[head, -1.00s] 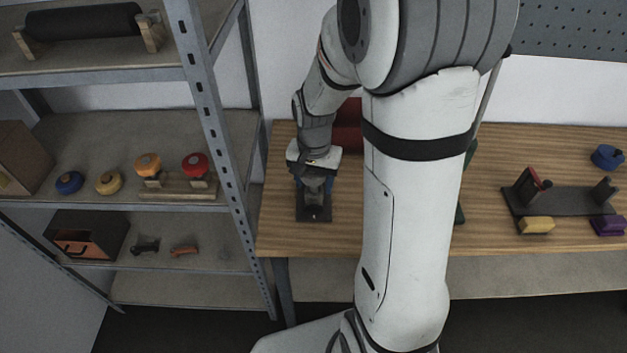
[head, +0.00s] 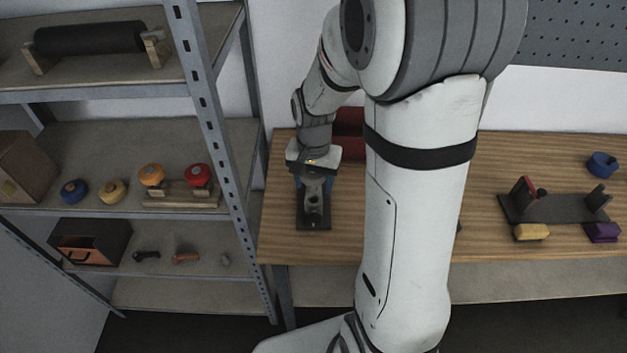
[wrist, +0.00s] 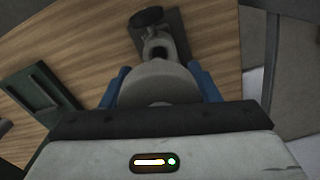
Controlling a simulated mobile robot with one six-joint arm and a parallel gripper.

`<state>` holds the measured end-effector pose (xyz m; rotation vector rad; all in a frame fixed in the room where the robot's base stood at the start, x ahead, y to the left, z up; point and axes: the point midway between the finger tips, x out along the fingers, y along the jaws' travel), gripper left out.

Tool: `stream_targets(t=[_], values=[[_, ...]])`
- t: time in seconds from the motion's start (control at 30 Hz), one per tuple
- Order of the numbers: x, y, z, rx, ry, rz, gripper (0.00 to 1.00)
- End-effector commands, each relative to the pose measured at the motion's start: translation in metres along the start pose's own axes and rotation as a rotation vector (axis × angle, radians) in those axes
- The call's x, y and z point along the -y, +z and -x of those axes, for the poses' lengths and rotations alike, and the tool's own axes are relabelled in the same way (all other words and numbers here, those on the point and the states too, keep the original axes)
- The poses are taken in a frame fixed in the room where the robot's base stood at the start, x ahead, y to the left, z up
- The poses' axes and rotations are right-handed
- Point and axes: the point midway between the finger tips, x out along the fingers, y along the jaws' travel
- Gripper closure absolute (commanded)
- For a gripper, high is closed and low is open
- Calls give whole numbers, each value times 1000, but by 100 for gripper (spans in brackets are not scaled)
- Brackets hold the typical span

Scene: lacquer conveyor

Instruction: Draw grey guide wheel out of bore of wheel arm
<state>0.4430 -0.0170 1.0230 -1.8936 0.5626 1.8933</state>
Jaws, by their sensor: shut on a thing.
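The grey guide wheel (wrist: 158,84) fills the space between the blue fingers of my gripper (head: 314,187) in the wrist view. My gripper is shut on it, pointing down over the bench. The grey wheel arm (head: 314,213) stands on a dark base plate (head: 313,226) near the bench's left end. In the wrist view the wheel arm (wrist: 157,44) shows just beyond the wheel, with a dark opening and a black knob (wrist: 147,17). The wheel hides the near part, so I cannot tell whether it is fully clear of the bore.
A metal shelf (head: 215,130) with several coloured wheels stands close left of the bench (head: 285,215). Red bins (head: 348,130) sit behind my gripper. A dark fixture (head: 555,208) with yellow (head: 531,232) and purple (head: 602,232) blocks and a blue ring (head: 602,164) lie at right.

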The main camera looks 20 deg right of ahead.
Motion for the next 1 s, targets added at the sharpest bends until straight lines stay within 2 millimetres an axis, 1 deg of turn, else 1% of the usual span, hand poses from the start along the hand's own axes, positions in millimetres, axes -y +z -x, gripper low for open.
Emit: stream_targets(t=[0.23,0.5,0.6,1.0], values=[[0,0,4,-1,0,0,72],[1,0,26,-1,0,1,72],[0,0,31,-1,0,1,72],[0,0,30,0,0,1,72]])
